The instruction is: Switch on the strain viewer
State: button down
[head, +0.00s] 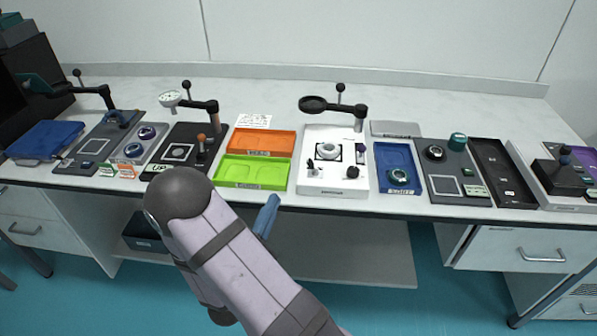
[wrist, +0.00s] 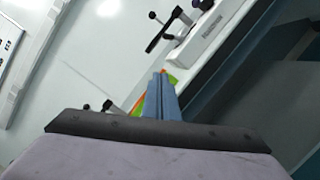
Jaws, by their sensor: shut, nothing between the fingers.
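No label I can read names the strain viewer, so I cannot tell for certain which station it is. A white station (head: 311,186) stands at the table's middle, with a round stage, small black knobs and a dark round head (head: 313,103) on a post arm. Further left are a dark station (head: 159,168) with a lit square and a grey one (head: 101,137) with a pale square. My gripper (head: 268,214) is in front of the table edge, below the green tray, apart from every station. Its blue fingers (wrist: 161,97) are shut and empty.
An orange tray (head: 264,153) and green tray (head: 252,185) lie left of the white station. A blue tray (head: 381,152), a grey panel (head: 462,199) with knobs and a black tray (head: 514,203) lie to its right. The back strip of the table is mostly clear.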

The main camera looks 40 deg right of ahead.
aim_at(286, 184)
jog(key=p+x, duration=0.1)
jog(key=x, duration=0.9)
jog(key=shift+s+d+r+p, duration=0.65)
jog(key=shift+s+d+r, duration=0.15)
jog(key=shift+s+d, duration=0.15)
jog(key=shift+s+d+r, duration=0.2)
jog(key=shift+s+d, duration=0.1)
